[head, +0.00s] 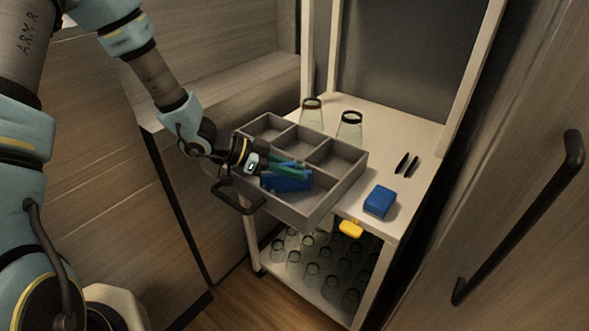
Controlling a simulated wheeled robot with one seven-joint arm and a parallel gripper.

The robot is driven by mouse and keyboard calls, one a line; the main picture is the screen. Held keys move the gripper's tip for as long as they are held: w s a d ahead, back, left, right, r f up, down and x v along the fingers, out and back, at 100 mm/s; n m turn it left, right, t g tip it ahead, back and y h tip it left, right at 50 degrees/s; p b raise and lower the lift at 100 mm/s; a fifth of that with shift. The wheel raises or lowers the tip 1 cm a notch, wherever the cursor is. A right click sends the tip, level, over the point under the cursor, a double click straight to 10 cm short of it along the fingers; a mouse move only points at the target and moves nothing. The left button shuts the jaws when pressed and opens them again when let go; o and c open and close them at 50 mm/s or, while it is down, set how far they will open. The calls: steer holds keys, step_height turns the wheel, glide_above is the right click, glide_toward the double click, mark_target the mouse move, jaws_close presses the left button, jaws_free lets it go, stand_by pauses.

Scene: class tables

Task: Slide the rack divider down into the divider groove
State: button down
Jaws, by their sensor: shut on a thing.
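My gripper (266,167) reaches from the left over the front part of a grey compartment tray. It is shut on a green flat piece (290,165), which looks like the rack divider. A blue block-like piece (291,183), perhaps the rack with the groove, sits directly below the green piece in the tray's front compartment. The green piece appears to lie close over the blue piece. I cannot tell whether they touch or whether the green piece is in a groove. The groove is too small to see and partly hidden by my gripper.
The grey tray (350,176) has low walls, inner partitions and a black front handle (238,198). It stands on a white cart (402,213). Two glasses (312,113) stand behind it. A blue box (380,202) and black items (406,165) lie right. Several glasses fill the lower shelf.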

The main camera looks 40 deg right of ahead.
steer(key=c, duration=1.1)
jaws_free()
